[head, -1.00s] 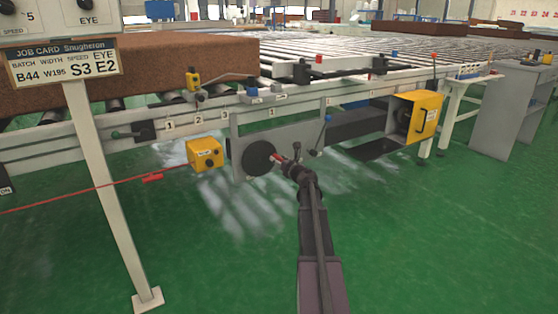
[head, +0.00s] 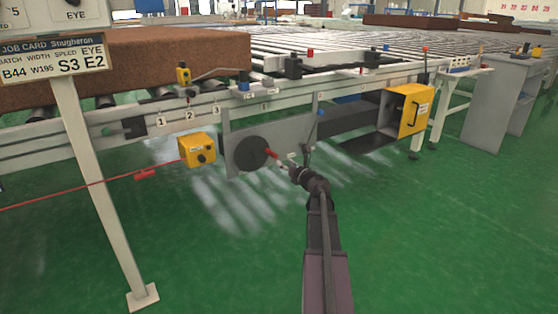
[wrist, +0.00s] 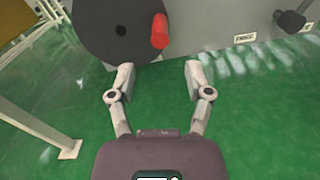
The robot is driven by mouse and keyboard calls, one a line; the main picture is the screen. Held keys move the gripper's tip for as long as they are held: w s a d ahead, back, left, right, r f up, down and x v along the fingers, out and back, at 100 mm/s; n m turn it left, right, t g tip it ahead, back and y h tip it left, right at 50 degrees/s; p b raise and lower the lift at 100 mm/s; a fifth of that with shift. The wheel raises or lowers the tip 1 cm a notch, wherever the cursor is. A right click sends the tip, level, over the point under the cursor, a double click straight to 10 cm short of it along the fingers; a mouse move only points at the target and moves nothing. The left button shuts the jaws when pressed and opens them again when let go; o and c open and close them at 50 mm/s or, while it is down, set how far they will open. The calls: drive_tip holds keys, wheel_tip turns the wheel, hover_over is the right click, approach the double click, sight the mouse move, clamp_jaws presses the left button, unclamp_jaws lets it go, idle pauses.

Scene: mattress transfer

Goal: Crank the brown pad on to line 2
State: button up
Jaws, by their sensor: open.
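The brown pad (head: 130,62) lies on the rollers at the left in the head view. Figures 1, 2 (head: 189,115) and 3 mark the front rail below it. A dark crank disc (head: 250,154) with a red handle (head: 271,153) sits on a grey plate under the rail. My gripper (head: 284,163) is just right of the handle in the head view. In the wrist view my gripper (wrist: 160,76) is open and empty. The red handle (wrist: 159,31) stands beyond the fingertips, in line with the gap between them, on the disc's right side (wrist: 105,28).
A yellow box (head: 197,149) with black knobs hangs left of the disc, with a red cord (head: 80,196) running left. A job-card post (head: 100,190) stands at the front left. A yellow housing (head: 404,110) is at the right. The green floor in front is clear.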

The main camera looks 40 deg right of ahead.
drive_tip(key=shift+s+a, duration=0.1)
drive_tip(key=shift+s, duration=1)
